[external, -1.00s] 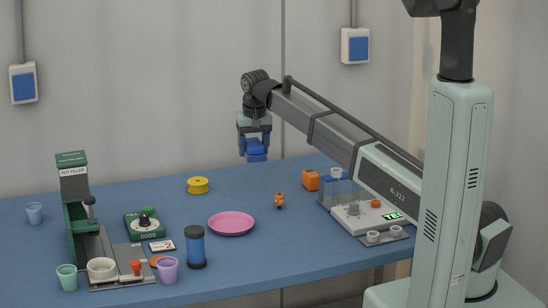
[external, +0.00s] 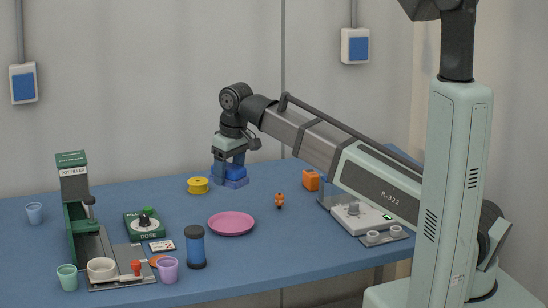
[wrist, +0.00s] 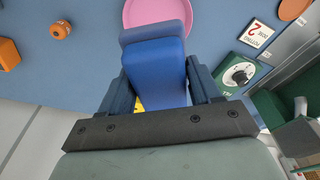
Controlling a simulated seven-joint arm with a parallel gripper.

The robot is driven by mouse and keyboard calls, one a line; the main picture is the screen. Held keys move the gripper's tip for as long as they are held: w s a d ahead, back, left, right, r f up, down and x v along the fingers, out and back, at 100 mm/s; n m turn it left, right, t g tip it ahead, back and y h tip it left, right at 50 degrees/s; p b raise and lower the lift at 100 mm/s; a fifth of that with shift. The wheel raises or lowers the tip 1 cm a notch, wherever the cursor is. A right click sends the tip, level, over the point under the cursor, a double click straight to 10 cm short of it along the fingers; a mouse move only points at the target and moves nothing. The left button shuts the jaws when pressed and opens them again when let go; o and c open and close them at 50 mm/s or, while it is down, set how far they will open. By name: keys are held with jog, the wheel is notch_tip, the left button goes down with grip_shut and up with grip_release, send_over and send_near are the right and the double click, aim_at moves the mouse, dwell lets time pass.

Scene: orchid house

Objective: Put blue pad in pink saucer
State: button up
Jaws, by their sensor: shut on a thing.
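The blue pad (wrist: 155,70) is a blue block, held between the two fingers of my gripper (wrist: 155,92) in the wrist view. In the external view my gripper (external: 229,172) is shut on the blue pad (external: 236,183), near the back of the table. It looks low there, but I cannot tell whether the pad touches the table. The pink saucer (external: 231,223) lies flat and empty in the middle of the table, in front of the pad. In the wrist view the pink saucer (wrist: 158,12) shows beyond the pad, partly hidden by it.
A yellow spool (external: 198,185) sits just left of my gripper. The green dose box (external: 145,223) is further left. The table between pad and saucer looks clear.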

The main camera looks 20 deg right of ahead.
jog(key=shift+s+n, duration=0.15)
jog(key=shift+n, duration=1.05)
jog(key=shift+f, duration=0.25)
send_over(229, 226)
jog(key=shift+s+d+f, duration=0.1)
jog(key=shift+d+f, duration=0.05)
jog(key=shift+f, duration=2.25)
jog(key=shift+s+d+f, duration=0.1)
jog(key=shift+f, duration=2.25)
jog(key=shift+f, duration=0.55)
jog(key=o, duration=1)
jog(key=shift+o, duration=0.2)
jog(key=shift+r, duration=0.1)
jog(key=shift+r, duration=0.6)
jog(key=r, duration=0.3)
jog(key=d+r, duration=0.1)
jog(key=r, duration=0.3)
jog(key=s+r, duration=0.1)
jog(key=r, duration=0.3)
jog(key=shift+s+d+r, duration=0.1)
jog(key=shift+d+r, duration=0.05)
jog(key=shift+r, duration=0.1)
